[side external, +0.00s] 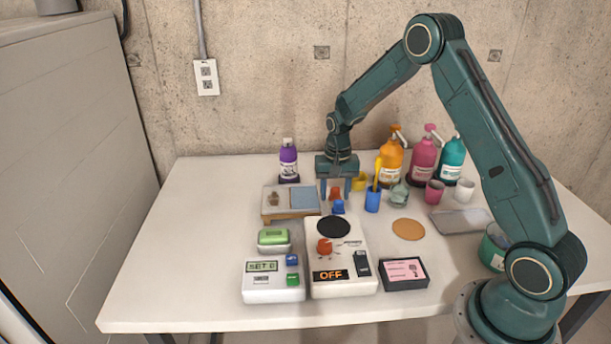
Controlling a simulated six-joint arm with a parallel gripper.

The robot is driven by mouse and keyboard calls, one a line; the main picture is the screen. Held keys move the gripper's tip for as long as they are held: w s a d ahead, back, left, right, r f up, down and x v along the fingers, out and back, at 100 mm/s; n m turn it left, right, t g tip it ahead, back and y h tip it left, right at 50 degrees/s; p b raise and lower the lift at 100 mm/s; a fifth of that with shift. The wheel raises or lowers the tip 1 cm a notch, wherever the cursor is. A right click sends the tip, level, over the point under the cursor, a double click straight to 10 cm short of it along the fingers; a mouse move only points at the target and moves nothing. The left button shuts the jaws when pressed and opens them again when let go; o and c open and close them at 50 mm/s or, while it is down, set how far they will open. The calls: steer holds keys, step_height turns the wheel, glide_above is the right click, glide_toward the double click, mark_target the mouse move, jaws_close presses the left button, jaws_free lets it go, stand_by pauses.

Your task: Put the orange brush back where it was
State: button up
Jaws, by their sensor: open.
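My gripper (336,192) points down over the back middle of the table, with its two fingers apart. A small orange-red thing (335,194) shows between the fingers; I cannot tell whether it is the orange brush or whether the fingers touch it. A small blue thing (338,208) is just in front of it. A blue cup (372,201) to the right holds an upright yellow stick-like thing (377,171). No brush shape is clearly orange in this view. A round orange-red piece (324,246) is on the white device (341,284).
Purple (288,160), orange (390,163), pink (424,161) and teal (452,162) bottles stand at the back. A tray (290,215) lies left of my gripper. A cork disc (408,229) lies right. The table's left side (190,250) is clear.

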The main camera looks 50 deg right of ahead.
mark_target(335, 187)
step_height(335, 187, up, 11)
steer(key=shift+f, duration=0.1)
steer(key=shift+r, duration=0.2)
stand_by(0.7)
steer(key=s+a+r+n+t, duration=0.35)
steer(key=s+a+r, duration=0.55)
steer(key=s+r, duration=0.45)
steer(key=s+a+n+t, duration=0.1)
steer(key=s+a+n, duration=0.1)
steer(key=s, duration=0.5)
steer(key=s+a+n+t, duration=0.1)
steer(key=s+a+n, duration=0.2)
steer(key=s, duration=0.5)
steer(key=shift+s+a+r, duration=0.15)
steer(key=shift+s+r, duration=0.1)
steer(key=shift+r, duration=0.2)
